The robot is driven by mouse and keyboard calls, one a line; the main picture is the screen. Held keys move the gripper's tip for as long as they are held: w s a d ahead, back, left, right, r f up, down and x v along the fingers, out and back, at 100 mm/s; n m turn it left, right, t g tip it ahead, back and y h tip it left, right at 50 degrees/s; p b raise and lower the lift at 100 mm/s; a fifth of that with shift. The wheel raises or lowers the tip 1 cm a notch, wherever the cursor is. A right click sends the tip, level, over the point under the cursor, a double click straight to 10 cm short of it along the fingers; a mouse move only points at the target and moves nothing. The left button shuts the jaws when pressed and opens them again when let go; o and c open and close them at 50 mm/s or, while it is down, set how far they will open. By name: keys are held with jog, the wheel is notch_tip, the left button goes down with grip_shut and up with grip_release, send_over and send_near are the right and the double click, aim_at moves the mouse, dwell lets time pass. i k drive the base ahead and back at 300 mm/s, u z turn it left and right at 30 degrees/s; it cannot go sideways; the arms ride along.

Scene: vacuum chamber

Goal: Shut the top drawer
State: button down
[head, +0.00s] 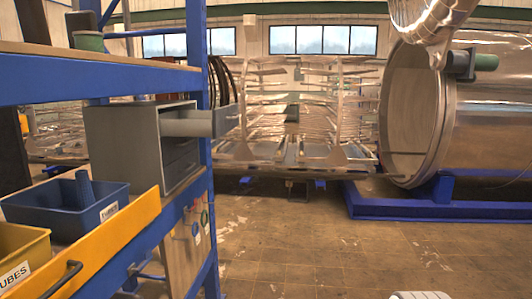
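A grey drawer cabinet (118,150) stands on the blue shelf rack at the left in the head view. Its top drawer (226,121) is pulled out to the right, with its front panel well clear of the cabinet face. The drawer's inside is mostly hidden. My gripper is not in view. A small white part at the bottom edge may be mine, but I cannot tell.
A blue bin (65,222) and a yellow bin (22,252) sit on the shelf before the cabinet. The yellow shelf edge (115,235) and blue rack post (208,205) border it. A large metal chamber (480,120) stands right. The tiled floor (300,240) is clear.

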aim_at(215, 123)
jog(key=u, duration=0.35)
jog(key=i, duration=1.55)
jog(key=u, duration=0.9)
jog(key=i, duration=0.6)
jog(key=u, duration=0.25)
jog(key=k, duration=0.7)
jog(key=u, duration=0.25)
jog(key=i, duration=0.75)
jog(key=z, duration=0.15)
